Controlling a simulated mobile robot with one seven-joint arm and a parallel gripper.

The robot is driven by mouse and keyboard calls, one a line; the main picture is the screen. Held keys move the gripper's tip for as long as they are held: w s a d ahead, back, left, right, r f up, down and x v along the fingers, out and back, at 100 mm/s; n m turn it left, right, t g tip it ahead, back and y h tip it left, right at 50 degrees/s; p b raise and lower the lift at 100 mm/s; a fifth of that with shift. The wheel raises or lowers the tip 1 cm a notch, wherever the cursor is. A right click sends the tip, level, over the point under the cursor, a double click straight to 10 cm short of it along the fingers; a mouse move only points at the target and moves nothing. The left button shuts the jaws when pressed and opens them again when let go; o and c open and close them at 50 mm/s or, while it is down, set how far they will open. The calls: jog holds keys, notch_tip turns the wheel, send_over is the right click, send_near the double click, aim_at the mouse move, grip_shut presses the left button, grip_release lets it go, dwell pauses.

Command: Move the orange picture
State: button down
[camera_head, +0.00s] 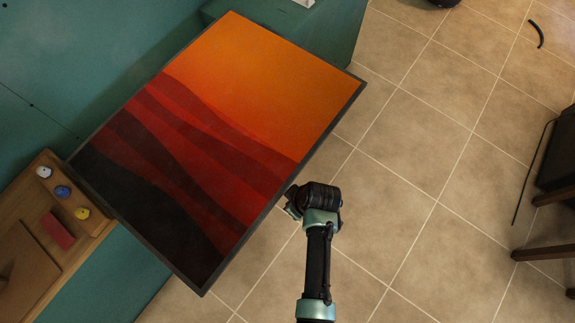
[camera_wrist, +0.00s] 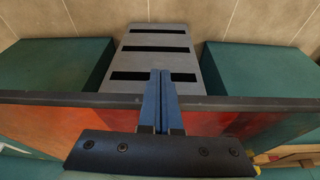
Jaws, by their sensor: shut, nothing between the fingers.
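The orange picture (camera_head: 240,75) is a large panel in a dark frame, with orange fading through red bands to black. In the head view it fills the upper left and middle, its edges running diagonally. My gripper (camera_head: 291,205) is at the picture's lower right edge, and its fingers are mostly hidden there by the wrist. In the wrist view my gripper (camera_wrist: 160,76) shows two blue fingers pressed together and empty. They cross in front of the picture's dark frame edge (camera_wrist: 60,99); I cannot tell whether they touch it. Part of the orange-red face (camera_wrist: 40,125) shows below that edge.
A wooden shelf (camera_head: 32,270) with small coloured knobs is at the lower left. A teal block (camera_head: 325,30) stands behind the picture's top. The wrist view shows teal blocks (camera_wrist: 255,72) flanking a grey slotted panel (camera_wrist: 157,40). Tiled floor (camera_head: 420,140) is open to the right; dark furniture (camera_head: 558,165) is far right.

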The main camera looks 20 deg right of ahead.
aim_at(259, 175)
jog(key=shift+w+a, duration=0.45)
jog(key=shift+w, duration=0.2)
jog(key=w+a+b, duration=0.1)
jog(key=w, duration=0.1)
jog(key=w+a+b, duration=0.1)
jog(key=w+a, duration=0.1)
jog(key=w, duration=0.1)
jog(key=w+a+b, duration=0.1)
jog(key=w+a, duration=0.1)
jog(key=shift+w+f, duration=0.1)
jog(key=shift+w, duration=0.3)
jog(key=shift+w+a, duration=0.3)
jog(key=shift+w, duration=0.1)
jog(key=shift+r, duration=0.2)
jog(key=shift+s, duration=0.1)
